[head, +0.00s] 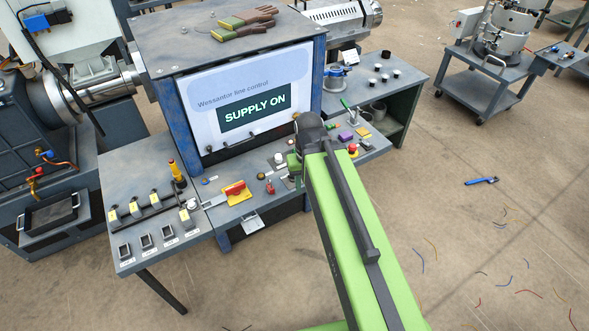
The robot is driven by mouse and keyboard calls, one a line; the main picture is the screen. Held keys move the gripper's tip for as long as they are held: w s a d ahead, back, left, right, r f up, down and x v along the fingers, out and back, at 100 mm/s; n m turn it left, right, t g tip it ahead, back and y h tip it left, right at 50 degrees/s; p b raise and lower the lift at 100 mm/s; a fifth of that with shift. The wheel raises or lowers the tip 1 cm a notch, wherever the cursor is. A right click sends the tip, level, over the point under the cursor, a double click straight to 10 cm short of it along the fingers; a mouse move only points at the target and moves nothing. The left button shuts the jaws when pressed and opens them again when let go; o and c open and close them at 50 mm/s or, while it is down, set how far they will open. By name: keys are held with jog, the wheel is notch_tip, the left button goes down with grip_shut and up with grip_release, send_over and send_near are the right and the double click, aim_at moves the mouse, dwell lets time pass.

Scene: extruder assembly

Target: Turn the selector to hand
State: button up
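The control panel's sloping desk (225,215) stands under a screen (245,95) that reads "SUPPLY ON". I cannot tell for certain which control is the selector, and no "hand" mark is readable. A red switch on a yellow plate (236,191) sits on the desk's left part. A small red control (270,187) and a pale knob (279,158) are to its right. My green arm reaches in from the bottom right. My gripper (296,176) is low over the middle of the desk, close to these controls. Its fingers are too small and hidden to read.
A side table (125,190) with switches and a yellow-and-red beacon (176,172) joins the desk on the left. A red mushroom button (353,149) is right of my arm. Gloves (245,22) lie on the cabinet top. The floor to the right is open, with wire scraps.

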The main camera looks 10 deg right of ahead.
jog(key=w+a+r+n+p, duration=0.1)
jog(key=w+r+n+p, duration=0.25)
jog(key=w, duration=0.25)
notch_tip(320, 180, up, 2)
jog(key=n+p, duration=0.2)
jog(key=n, duration=0.7)
send_over(293, 178)
jog(key=f+b, duration=0.5)
jog(key=f, duration=0.1)
jog(key=f+b, duration=0.5)
jog(key=b, duration=0.1)
jog(key=f+b, duration=0.6)
jog(key=shift+w+d+f, duration=0.1)
jog(key=shift+w+f, duration=0.2)
jog(key=shift+r, duration=0.1)
grip_shut()
